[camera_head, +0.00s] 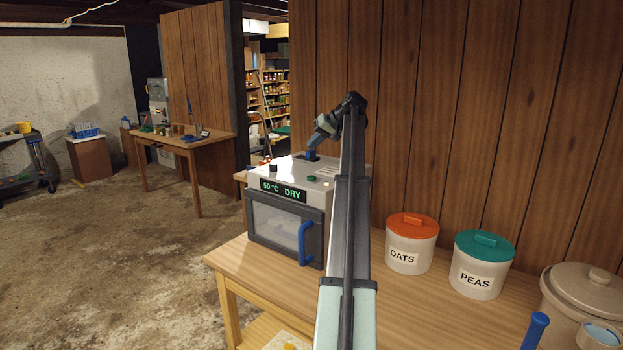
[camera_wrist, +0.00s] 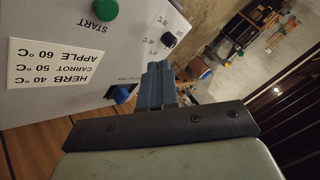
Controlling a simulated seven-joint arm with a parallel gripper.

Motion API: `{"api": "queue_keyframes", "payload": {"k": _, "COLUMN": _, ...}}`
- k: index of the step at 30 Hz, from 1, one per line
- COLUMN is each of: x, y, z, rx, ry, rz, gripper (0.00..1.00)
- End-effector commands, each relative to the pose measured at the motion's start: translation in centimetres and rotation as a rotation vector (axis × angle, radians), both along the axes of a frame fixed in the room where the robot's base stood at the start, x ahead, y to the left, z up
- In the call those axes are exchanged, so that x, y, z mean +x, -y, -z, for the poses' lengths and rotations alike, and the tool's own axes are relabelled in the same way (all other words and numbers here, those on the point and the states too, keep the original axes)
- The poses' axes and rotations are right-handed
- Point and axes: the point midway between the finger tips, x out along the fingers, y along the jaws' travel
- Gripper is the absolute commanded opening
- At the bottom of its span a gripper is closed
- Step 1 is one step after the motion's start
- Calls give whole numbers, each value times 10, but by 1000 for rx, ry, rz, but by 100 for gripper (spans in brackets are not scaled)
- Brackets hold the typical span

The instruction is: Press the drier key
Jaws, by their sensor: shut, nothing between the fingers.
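The drier (camera_head: 287,214) is a pale box on the wooden table, with a dark-framed glass door and a blue handle. Its display (camera_head: 283,190) reads "50 °C DRY" in green. On its top are a green START key (camera_head: 311,178), a black knob (camera_head: 273,168) and a printed temperature card. The wrist view also shows the START key (camera_wrist: 104,10), the knob (camera_wrist: 169,39) and a small blue key (camera_wrist: 123,94). My gripper (camera_head: 311,156) is shut and empty, pointing down at the rear of the drier's top. Its fingers (camera_wrist: 158,66) show beside the blue key; contact cannot be told.
My arm crosses the middle of the head view. An OATS canister (camera_head: 408,255) with an orange lid and a PEAS canister (camera_head: 474,279) with a green lid stand right of the drier. A beige lidded pot (camera_head: 585,295) is at far right. A wood-panelled wall rises behind.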

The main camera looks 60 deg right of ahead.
Motion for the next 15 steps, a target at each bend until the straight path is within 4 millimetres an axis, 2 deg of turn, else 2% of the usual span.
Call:
{"api": "queue_keyframes", "payload": {"k": 8, "x": 0, "y": 0, "z": 6, "rx": 0, "ry": 0, "rz": 0, "gripper": 0}}
{"api": "queue_keyframes", "payload": {"k": 15, "x": 0, "y": -1, "z": 25, "rx": -1, "ry": -1, "rz": 1, "gripper": 0}}
